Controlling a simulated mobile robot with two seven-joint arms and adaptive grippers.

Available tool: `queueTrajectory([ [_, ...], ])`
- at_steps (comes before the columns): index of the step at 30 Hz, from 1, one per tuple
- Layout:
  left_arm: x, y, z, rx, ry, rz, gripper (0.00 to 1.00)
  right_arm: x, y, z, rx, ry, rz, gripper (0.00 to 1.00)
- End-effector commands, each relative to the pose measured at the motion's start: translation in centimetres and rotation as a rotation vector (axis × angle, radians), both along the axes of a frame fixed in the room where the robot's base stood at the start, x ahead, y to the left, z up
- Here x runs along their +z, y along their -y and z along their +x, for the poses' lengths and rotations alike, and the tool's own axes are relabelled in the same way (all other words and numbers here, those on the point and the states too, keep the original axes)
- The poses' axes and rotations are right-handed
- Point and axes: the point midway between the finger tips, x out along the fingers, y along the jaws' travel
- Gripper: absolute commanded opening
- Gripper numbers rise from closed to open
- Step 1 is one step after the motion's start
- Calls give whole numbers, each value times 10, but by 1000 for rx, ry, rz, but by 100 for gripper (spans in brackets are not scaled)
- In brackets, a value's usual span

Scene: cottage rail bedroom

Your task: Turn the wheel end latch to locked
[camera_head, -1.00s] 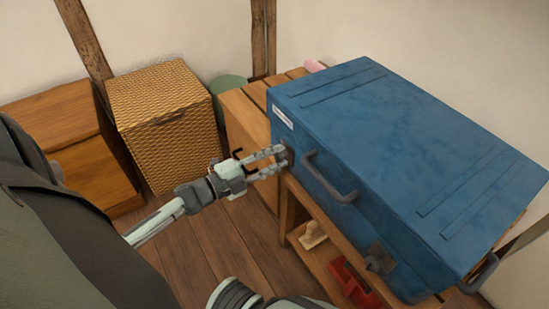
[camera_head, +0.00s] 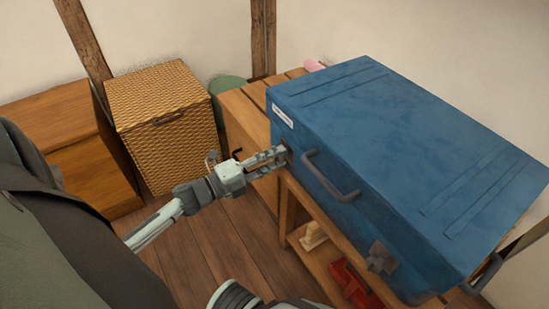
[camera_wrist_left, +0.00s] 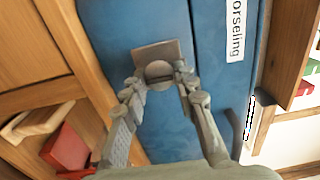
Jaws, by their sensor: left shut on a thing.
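A large blue case (camera_head: 390,130) lies flat on a wooden bench. My left gripper (camera_head: 284,154) is at the case's front side, near its left end, and it also shows in the left wrist view (camera_wrist_left: 160,74). It is shut on the round slotted knob of a latch (camera_wrist_left: 158,72), with one finger on each side. The latch's square metal plate (camera_wrist_left: 150,52) sits at the seam of the case. In the head view the gripper hides most of this latch. A second latch (camera_head: 380,257) is at the right of the same side. No wheels show. My right gripper is out of view.
A carry handle (camera_head: 330,178) sticks out between the latches, and another handle (camera_head: 482,275) is on the right end. The wooden bench (camera_head: 245,118) has a low shelf with a red thing (camera_head: 352,284). A wicker box (camera_head: 160,110) and wooden drawers (camera_head: 85,165) stand left.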

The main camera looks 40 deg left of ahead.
Motion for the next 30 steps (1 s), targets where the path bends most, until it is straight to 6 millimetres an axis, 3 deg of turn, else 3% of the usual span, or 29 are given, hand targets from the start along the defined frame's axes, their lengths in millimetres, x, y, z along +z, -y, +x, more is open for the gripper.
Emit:
queueTrajectory([
  [6,-1,0,-1,-1,-2,1,0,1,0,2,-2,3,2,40],
  [7,-1,0,-1,-1,-2,1,32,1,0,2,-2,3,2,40],
  [11,-1,0,0,0,-1,0,48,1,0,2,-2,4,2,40],
  [23,-1,-3,-7,0,-2,-1,48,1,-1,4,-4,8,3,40],
  [30,-2,-20,-48,1,-5,0,48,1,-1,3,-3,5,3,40],
])
